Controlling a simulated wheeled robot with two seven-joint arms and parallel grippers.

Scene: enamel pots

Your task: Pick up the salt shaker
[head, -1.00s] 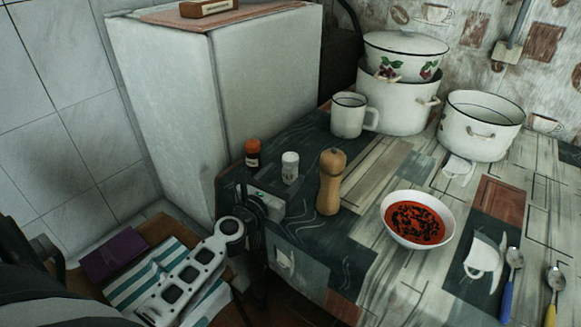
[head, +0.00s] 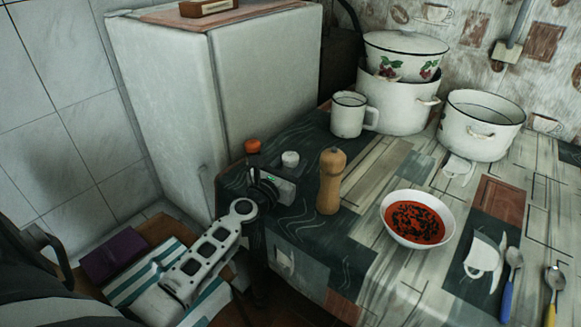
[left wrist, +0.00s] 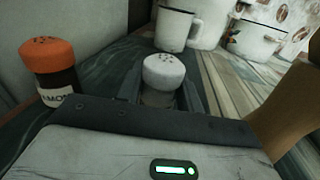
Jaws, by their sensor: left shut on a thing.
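The salt shaker (head: 290,159) has a white perforated cap and stands near the left end of the table, close to the white cabinet. Its cap also shows in the left wrist view (left wrist: 163,71), between my two fingers. My left gripper (head: 287,173) reaches over the table's left edge and is shut on the salt shaker. The shaker looks upright. Its lower body is hidden behind the gripper, so I cannot tell whether it touches the table. My right gripper is not in view.
An orange-capped spice jar (head: 253,148) stands close to the left of the gripper. A wooden pepper mill (head: 330,181) stands close to its right. A white mug (head: 348,115) and enamel pots (head: 480,126) stand behind. A bowl of red soup (head: 417,219) is further right.

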